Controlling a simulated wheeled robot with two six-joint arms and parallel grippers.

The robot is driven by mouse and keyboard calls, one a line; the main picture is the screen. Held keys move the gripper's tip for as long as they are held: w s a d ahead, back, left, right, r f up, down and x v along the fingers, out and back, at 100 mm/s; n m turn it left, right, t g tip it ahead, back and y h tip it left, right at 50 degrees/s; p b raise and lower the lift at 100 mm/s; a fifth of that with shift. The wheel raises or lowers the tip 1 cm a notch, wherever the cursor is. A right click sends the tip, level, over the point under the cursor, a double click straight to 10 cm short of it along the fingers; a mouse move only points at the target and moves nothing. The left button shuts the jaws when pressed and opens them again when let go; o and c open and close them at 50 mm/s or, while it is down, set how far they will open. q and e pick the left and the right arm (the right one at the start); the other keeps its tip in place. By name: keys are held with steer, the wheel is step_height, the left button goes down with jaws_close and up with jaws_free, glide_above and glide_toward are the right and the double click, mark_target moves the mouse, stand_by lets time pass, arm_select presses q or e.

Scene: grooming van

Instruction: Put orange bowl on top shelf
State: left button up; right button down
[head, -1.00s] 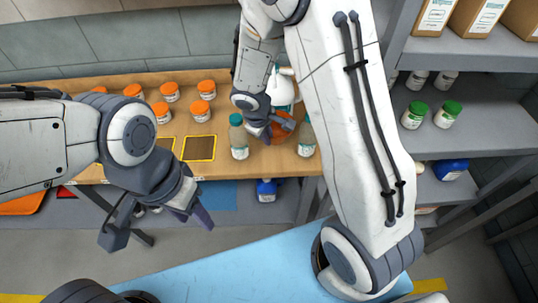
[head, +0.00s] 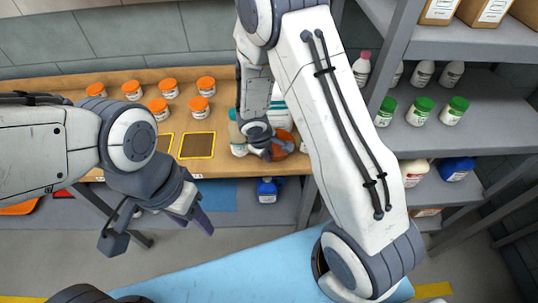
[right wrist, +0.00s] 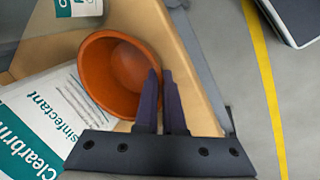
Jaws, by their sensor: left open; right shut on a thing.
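The orange bowl (head: 284,141) is at the front right of the wooden table, partly hidden by my gripper in the head view. In the right wrist view the bowl (right wrist: 112,72) shows its open inside, and my right gripper (right wrist: 160,80) is shut on the rim at its right side. In the head view my right gripper (head: 272,150) reaches down at the bowl. I cannot tell whether the bowl touches the table. My left gripper (head: 158,230) is open and empty in front of the table. The top shelf (head: 450,48) at the right holds brown boxes.
A white disinfectant container (right wrist: 45,125) stands close beside the bowl. A teal-capped bottle (head: 237,138) stands left of my right gripper. Several orange-capped jars (head: 159,108) stand on the table's left. Lower shelves hold green-capped bottles (head: 420,111). The top shelf's front strip is bare.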

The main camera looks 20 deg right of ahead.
steer(key=shift+f, duration=0.2)
steer(key=c, duration=1)
jaws_free()
steer(key=shift+r, duration=0.1)
